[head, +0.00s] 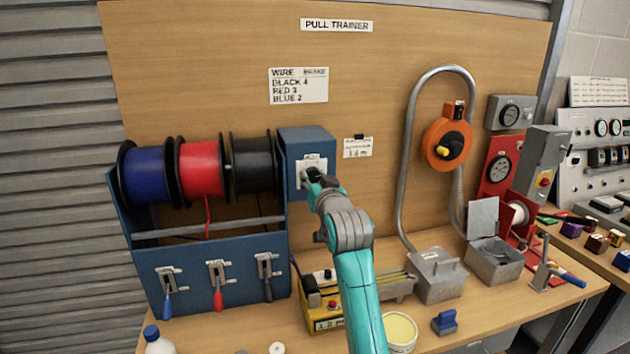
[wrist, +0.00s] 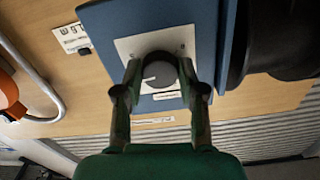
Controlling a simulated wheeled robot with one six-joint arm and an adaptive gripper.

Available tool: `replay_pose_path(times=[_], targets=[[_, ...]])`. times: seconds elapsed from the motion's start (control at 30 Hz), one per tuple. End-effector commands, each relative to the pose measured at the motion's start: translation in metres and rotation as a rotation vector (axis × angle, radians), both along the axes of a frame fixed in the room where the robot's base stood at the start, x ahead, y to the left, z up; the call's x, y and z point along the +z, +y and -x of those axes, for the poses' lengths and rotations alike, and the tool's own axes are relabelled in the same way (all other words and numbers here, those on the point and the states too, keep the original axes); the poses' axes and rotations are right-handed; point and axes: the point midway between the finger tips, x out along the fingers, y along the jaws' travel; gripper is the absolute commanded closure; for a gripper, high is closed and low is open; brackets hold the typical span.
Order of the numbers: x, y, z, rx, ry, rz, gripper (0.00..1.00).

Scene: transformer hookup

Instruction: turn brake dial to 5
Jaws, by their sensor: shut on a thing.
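The brake dial is a dark grey round knob (wrist: 160,72) with a white pointer mark, on a white scale plate (wrist: 186,40) fixed to a blue box (head: 309,145). My gripper (wrist: 160,84) is shut on the knob, one finger on each side, in the wrist view. In the head view my gripper (head: 314,176) reaches the plate and hides most of the knob. In the wrist view the pointer mark lies toward the left of the knob. The scale numbers are too small to read.
Blue (head: 150,174), red (head: 201,168) and black (head: 252,165) wire spools stand left of the box. A wire and brake card (head: 298,85) reads black 4, red 3, blue 2. An orange wheel (head: 446,142) and a bent grey conduit (head: 409,150) are to the right.

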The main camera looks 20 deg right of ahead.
Motion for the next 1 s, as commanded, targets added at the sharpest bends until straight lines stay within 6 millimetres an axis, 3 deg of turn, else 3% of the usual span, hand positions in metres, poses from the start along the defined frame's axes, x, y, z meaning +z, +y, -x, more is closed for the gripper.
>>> replay_pose_path(times=[0.6,1.0], targets=[[-0.0003,0.0008,-0.0001,-0.001,0.001,-0.523,0.95],[-0.0004,0.0010,-0.0001,-0.002,0.001,-0.702,0.95]])
